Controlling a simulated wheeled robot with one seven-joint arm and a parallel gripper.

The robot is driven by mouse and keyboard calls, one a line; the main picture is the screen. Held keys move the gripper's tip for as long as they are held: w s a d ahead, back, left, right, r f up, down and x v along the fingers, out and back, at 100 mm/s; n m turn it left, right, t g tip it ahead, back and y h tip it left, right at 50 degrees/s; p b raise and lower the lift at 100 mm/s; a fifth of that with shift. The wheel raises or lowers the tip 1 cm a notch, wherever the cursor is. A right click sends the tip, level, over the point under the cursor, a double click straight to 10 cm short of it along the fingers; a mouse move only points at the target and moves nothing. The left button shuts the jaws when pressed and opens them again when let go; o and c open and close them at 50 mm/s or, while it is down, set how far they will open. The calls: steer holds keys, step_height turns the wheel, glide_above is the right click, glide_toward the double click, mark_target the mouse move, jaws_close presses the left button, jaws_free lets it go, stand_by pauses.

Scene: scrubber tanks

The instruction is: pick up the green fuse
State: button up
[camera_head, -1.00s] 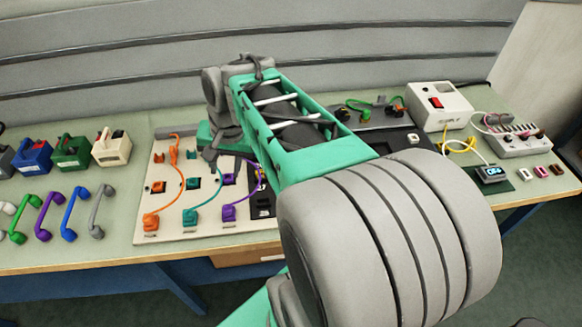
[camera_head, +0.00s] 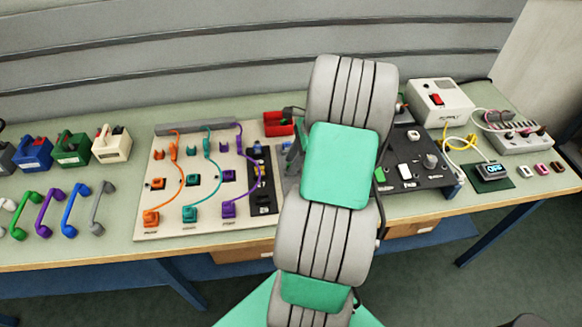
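A small green block (camera_head: 380,174) stands at the left part of the dark panel (camera_head: 432,184), just right of my arm. It may be the green fuse, but it is too small to be sure. My arm rises through the middle of the head view and covers part of the bench. My gripper is hidden behind it, so its fingers and anything between them do not show.
A board (camera_head: 170,222) with orange, teal and purple leads lies left of my arm. A red tray (camera_head: 278,124) is behind it. A white power box (camera_head: 440,102) and several small blocks, one pink (camera_head: 541,170), are at right. Coloured handles (camera_head: 73,212) lie far left.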

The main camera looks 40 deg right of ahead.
jaws_close()
stand_by(0.3)
stand_by(0.3)
